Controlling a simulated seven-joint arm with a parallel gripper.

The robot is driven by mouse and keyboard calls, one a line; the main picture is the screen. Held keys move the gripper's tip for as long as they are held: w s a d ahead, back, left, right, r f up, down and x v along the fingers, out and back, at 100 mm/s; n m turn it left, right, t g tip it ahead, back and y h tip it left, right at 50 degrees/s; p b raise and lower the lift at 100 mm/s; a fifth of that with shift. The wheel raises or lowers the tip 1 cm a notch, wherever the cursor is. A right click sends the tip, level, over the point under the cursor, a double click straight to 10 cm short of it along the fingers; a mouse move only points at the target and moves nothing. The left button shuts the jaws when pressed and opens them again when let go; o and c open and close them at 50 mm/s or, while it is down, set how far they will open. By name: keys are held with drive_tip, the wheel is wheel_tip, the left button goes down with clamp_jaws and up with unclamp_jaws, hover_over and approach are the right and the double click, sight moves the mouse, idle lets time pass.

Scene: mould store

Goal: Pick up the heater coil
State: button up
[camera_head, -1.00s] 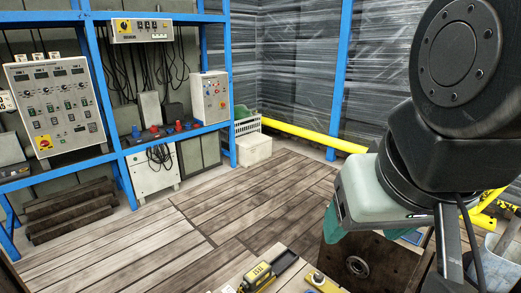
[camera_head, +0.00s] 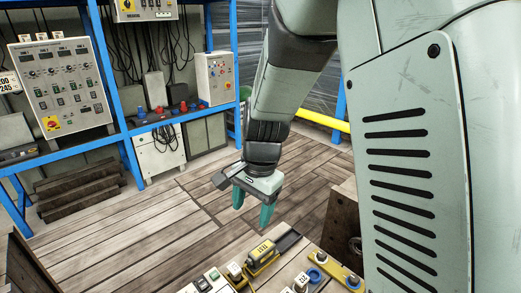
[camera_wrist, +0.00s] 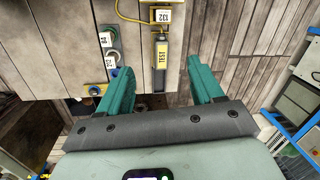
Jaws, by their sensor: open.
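My gripper (camera_head: 251,211) is open and empty, fingers pointing down, above and beyond the far edge of the bench in the head view. It also shows in the wrist view (camera_wrist: 158,68), with a yellow-and-black tester (camera_wrist: 161,53) marked TEST appearing between its fingers. The tester lies on the wooden bench in the head view (camera_head: 262,254). I cannot pick out the heater coil for certain. A blue ring-shaped part (camera_head: 315,275) lies near white labelled pieces (camera_head: 301,281), but whether it is the coil is unclear.
The bench (camera_wrist: 70,40) also carries a labelled plug (camera_wrist: 163,16) on a yellow cord and a yellow strip (camera_head: 336,268) with knobs. A brown block (camera_head: 341,215) stands at the right. Blue racking (camera_head: 120,130) with control boxes stands at the back left. The plank floor between is clear.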

drive_tip(key=m+g, duration=0.1)
drive_tip(key=m, duration=0.1)
approach(235, 268)
drive_tip(key=shift+h, duration=0.3)
drive_tip(key=f, duration=0.2)
drive_tip(key=a+f, duration=0.1)
drive_tip(key=f, duration=0.1)
drive_tip(key=shift+a+f, duration=0.15)
drive_tip(key=shift+f, duration=0.1)
drive_tip(key=f, duration=0.5)
drive_tip(key=shift+s+a+f, duration=0.1)
drive_tip(key=shift+s+f, duration=0.1)
drive_tip(key=shift+f, duration=0.1)
